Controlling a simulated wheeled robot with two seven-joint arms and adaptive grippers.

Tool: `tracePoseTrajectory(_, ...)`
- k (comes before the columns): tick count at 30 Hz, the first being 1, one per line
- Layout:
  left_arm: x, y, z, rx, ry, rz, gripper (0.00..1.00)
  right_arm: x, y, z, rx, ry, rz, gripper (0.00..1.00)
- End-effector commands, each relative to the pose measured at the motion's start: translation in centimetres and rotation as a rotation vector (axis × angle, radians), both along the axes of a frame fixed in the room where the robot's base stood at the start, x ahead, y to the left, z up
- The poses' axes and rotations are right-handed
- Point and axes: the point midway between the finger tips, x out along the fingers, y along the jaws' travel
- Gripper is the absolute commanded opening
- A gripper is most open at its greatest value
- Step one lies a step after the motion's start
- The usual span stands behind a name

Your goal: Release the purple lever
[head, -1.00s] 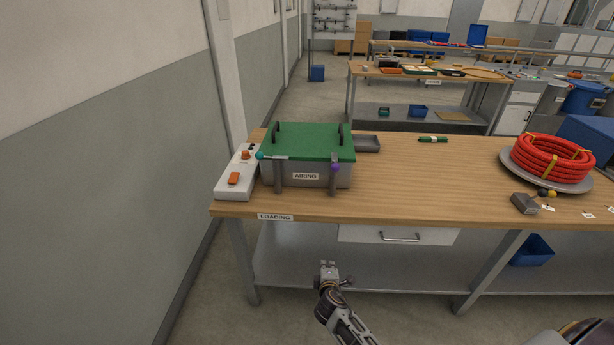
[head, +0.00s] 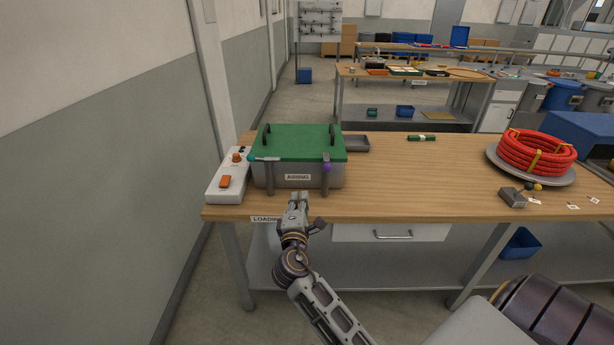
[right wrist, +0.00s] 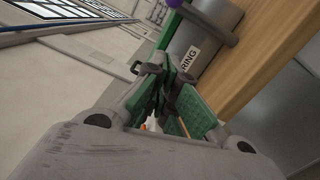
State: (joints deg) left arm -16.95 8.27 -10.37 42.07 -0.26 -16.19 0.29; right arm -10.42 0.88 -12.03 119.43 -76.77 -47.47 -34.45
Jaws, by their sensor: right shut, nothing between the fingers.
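The purple lever (head: 327,168) is a small purple knob at the right front of the grey box marked AIRING (head: 310,184), by a dark upright bracket. The box has a closed green lid (head: 298,141) with two dark handles. A teal-knobbed lever (head: 251,159) lies level at the box's left front. My right gripper (head: 298,197) is shut and empty at the table's front edge, in front of the box and left of the purple lever. The right wrist view shows its green-padded fingers (right wrist: 165,90) together, with the purple knob (right wrist: 173,3) at the top edge. My left gripper is out of view.
A white control box with an orange switch (head: 225,182) stands left of the box. A grey tray (head: 356,143) sits behind to the right. A red conduit coil (head: 536,152) lies on a round plate at the right. The wooden tabletop (head: 420,180) between is mostly clear.

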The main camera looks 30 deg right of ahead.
Motion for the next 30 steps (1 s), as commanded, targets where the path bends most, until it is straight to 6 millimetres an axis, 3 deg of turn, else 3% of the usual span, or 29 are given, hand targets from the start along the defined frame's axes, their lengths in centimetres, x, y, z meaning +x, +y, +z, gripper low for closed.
tracePoseTrajectory(17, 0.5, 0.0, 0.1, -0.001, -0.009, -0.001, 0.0, 0.5, -0.4, 0.1, -0.002, -0.001, -0.002, 0.0)
tracePoseTrajectory(30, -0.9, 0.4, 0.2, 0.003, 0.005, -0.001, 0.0, 3.9, -2.6, 0.4, -0.002, -0.003, -0.001, 0.0)
